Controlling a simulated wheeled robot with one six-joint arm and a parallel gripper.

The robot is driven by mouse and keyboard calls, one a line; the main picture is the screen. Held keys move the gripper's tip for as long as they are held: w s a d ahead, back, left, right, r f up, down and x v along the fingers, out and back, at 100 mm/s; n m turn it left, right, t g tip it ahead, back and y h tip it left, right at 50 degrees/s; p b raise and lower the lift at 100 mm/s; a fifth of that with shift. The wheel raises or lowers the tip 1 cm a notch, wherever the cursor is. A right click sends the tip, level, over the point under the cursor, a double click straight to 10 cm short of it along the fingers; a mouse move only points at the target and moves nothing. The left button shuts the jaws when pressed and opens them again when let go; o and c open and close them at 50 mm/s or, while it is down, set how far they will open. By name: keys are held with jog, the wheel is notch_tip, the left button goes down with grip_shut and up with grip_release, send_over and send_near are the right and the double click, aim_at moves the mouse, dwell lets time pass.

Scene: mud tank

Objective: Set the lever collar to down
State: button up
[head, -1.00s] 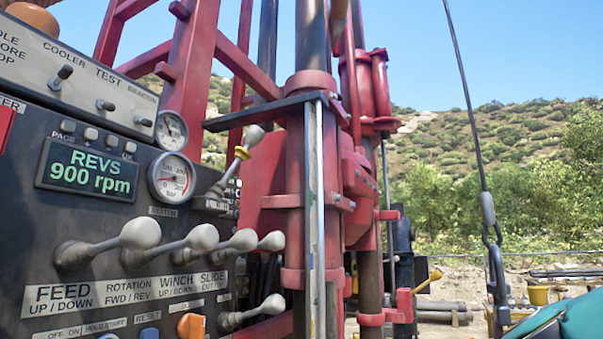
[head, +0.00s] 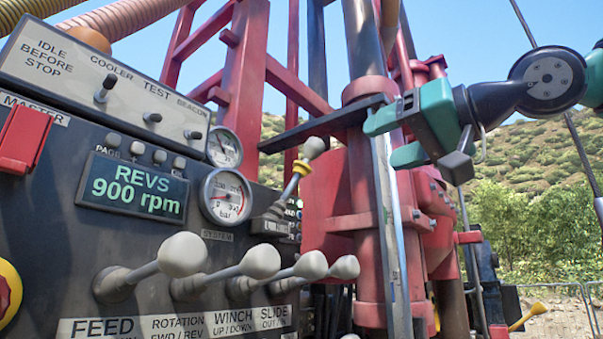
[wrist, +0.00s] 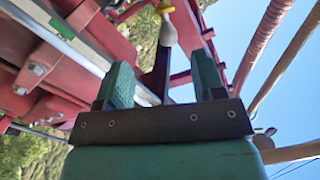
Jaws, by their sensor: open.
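The lever (head: 281,203) has a pale rounded knob (head: 314,147) on top and a yellow collar (head: 300,167) just below the knob. It stands tilted to the upper right beside the gauges on the panel. My gripper (head: 382,140) is open and empty, to the right of the knob and apart from it in the head view. In the wrist view the knob (wrist: 168,34) and the yellow collar (wrist: 165,9) show at the top, beyond my two green fingers (wrist: 163,82). The lever's base is hardly visible there.
A row of several knobbed levers (head: 260,261) juts out below. A dark flat bar (head: 325,124) and the red mast (head: 365,200) with a bright metal strip (head: 388,230) stand close behind my gripper. A display (head: 133,187) reads 900 rpm.

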aim_at(308, 166)
jog(key=p+x, duration=0.2)
jog(key=x, duration=0.3)
jog(key=p+x, duration=0.2)
jog(key=x, duration=0.4)
jog(key=r+p+x, duration=0.1)
jog(key=p+x, duration=0.1)
jog(key=x, duration=0.4)
jog(key=shift+a, duration=0.2)
jog(key=shift+c, duration=0.4)
